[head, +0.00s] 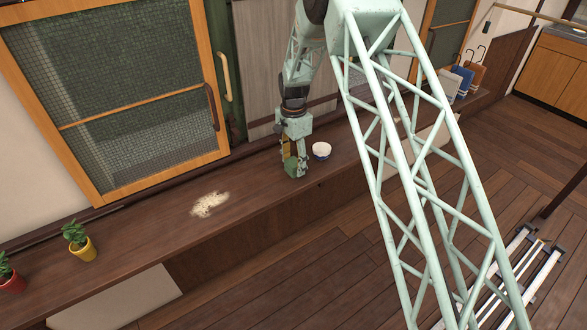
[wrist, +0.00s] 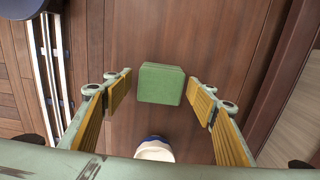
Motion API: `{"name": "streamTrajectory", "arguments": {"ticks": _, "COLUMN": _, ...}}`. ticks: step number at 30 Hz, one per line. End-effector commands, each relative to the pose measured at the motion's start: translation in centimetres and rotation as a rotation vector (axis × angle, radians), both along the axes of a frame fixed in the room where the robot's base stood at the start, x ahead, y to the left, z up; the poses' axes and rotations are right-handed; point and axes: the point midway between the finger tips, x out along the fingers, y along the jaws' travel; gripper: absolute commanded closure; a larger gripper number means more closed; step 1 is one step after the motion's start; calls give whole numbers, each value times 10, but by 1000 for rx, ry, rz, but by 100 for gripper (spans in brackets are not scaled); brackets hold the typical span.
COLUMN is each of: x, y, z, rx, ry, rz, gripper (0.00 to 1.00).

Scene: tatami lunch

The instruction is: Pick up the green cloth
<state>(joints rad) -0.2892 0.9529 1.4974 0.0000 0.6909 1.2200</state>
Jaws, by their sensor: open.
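The green cloth (wrist: 161,84) is a small folded block lying on the brown wooden counter. In the wrist view it sits between and a little beyond the fingertips of my gripper (wrist: 161,92), with a gap on both sides. My gripper is open and empty above the counter. In the head view my gripper (head: 294,168) points down near the counter's middle, and the cloth (head: 296,171) shows only partly at its fingertips.
A white bowl with a dark blue rim (head: 321,150) stands just right of my gripper; it also shows in the wrist view (wrist: 155,149). A pale crumbly patch (head: 209,204) lies left on the counter (head: 150,233). Potted plants (head: 80,241) stand at the far left. A wooden-framed window (head: 120,100) is behind.

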Motion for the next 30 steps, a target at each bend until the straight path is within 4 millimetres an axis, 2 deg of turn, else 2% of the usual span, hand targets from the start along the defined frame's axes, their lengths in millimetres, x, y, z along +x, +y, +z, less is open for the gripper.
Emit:
{"name": "streamTrajectory", "arguments": {"ticks": 16, "x": 0, "y": 0, "z": -1, "rx": 0, "ry": 0, "rz": 0, "gripper": 48}}
{"name": "streamTrajectory", "arguments": {"ticks": 24, "x": 0, "y": 0, "z": -1, "rx": 0, "ry": 0, "rz": 0, "gripper": 71}}
{"name": "streamTrajectory", "arguments": {"ticks": 30, "x": 0, "y": 0, "z": -1, "rx": 0, "ry": 0, "rz": 0, "gripper": 73}}
